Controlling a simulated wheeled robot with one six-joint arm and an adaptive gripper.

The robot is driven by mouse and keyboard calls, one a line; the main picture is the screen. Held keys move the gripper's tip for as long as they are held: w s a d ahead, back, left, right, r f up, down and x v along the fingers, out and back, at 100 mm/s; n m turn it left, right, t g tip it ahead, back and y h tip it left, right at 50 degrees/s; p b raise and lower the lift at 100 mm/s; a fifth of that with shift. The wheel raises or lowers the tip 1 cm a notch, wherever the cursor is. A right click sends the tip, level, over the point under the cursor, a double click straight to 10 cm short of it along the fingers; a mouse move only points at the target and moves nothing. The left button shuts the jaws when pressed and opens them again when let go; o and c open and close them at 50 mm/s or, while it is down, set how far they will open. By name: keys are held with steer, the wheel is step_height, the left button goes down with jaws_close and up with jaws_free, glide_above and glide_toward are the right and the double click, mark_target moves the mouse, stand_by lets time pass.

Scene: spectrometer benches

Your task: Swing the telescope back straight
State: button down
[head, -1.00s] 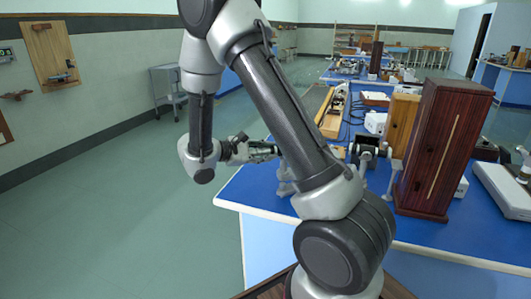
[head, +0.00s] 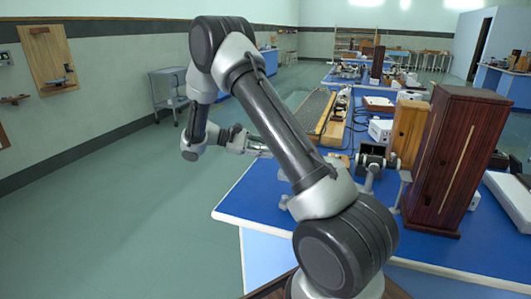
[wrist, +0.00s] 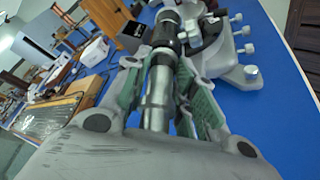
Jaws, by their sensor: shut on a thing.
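The telescope (wrist: 157,98) is a silver and black tube running up the middle of the wrist view. My gripper (wrist: 164,62) is shut on it, with a green-lined finger along each side. In the head view my gripper (head: 258,148) reaches past the near bench's left edge, and my arm hides much of the spectrometer. The spectrometer (wrist: 240,75) shows in the wrist view as a grey base and black parts with several silver knobs at the right. Whether the telescope is straight cannot be told.
A tall dark wooden cabinet (head: 448,165) stands right of the spectrometer on the blue bench (head: 250,200). A wooden box (head: 408,132), a white unit (head: 380,130) and a long wooden-edged tray (head: 333,130) lie behind.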

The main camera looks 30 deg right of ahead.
steer(key=shift+w+d+m+g+y, duration=0.4)
steer(key=shift+w+d+m+g, duration=0.15)
steer(key=shift+w+d, duration=0.2)
steer(key=c, duration=1.3)
jaws_free()
steer(key=v, duration=1.2)
steer(key=shift+f, duration=0.1)
